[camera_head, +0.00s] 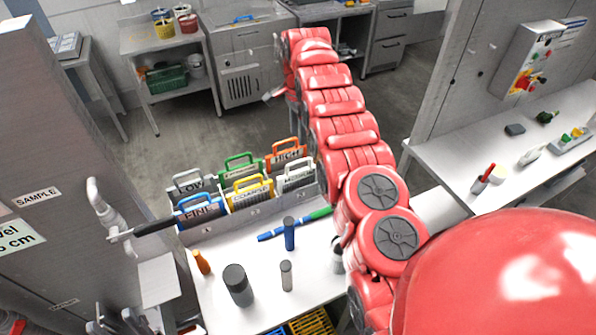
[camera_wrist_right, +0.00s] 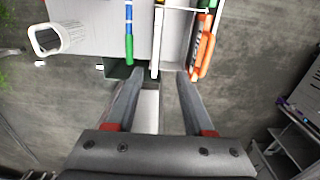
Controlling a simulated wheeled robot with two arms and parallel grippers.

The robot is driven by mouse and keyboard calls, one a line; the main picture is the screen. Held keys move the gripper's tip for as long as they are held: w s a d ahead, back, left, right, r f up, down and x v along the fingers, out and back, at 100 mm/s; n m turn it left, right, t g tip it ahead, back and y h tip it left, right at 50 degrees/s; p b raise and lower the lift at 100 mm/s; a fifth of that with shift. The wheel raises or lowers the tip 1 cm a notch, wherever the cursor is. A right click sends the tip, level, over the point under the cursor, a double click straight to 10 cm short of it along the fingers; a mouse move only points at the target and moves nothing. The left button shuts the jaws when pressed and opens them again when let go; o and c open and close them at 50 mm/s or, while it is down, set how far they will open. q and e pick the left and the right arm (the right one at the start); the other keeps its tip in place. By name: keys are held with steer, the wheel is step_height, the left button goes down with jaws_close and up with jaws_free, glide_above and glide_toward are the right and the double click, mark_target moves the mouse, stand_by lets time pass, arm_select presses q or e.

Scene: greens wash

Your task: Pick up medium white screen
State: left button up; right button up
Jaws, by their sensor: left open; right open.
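The medium white screen (camera_head: 297,179) stands at the front right of the screen rack in the head view, its white handle up and its label partly covered by my red right arm. My right gripper (camera_wrist_right: 158,72) is open and empty in the right wrist view, its fingertips near one end of the worktable. In that view a thin white bar (camera_wrist_right: 185,9), perhaps this screen's handle, lies beyond the fingertips. The head view does not clearly show the right gripper. I cannot make out my left gripper.
Yellow coarse (camera_head: 250,190), blue fine (camera_head: 198,210), grey low (camera_head: 189,182), green (camera_head: 238,164) and orange high (camera_head: 287,154) screens crowd the rack. A blue-green brush (camera_head: 270,235), dark cylinder (camera_head: 238,285) and blue bottle (camera_head: 289,234) are in front. A side table (camera_head: 455,160) stands right.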

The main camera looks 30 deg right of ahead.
steer(key=f+b, duration=0.2)
steer(key=s+f+b, duration=0.1)
steer(key=f+b, duration=0.1)
steer(key=b, duration=0.1)
steer(key=shift+a, duration=0.2)
steer(key=b, duration=0.6)
glide_above(299, 171)
steer(key=f, duration=0.6)
steer(key=shift+w+f, duration=0.2)
steer(key=shift+w, duration=0.1)
steer(key=shift+a+r+p, duration=0.1)
steer(key=shift+a+p, duration=0.05)
steer(key=shift+p, duration=0.55)
steer(key=shift+s+f, duration=0.1)
steer(key=shift+f, duration=0.45)
steer(key=shift+f+p, duration=0.6)
steer(key=shift+p, duration=0.1)
steer(key=shift+s+f+p, duration=0.25)
steer(key=shift+f+p, duration=0.55)
steer(key=shift+p, duration=0.2)
steer(key=shift+f+b, duration=0.6)
steer(key=shift+f, duration=0.25)
steer(key=shift+w+f, duration=0.1)
steer(key=shift+f, duration=0.4)
steer(key=shift+r, duration=0.1)
jaws_close()
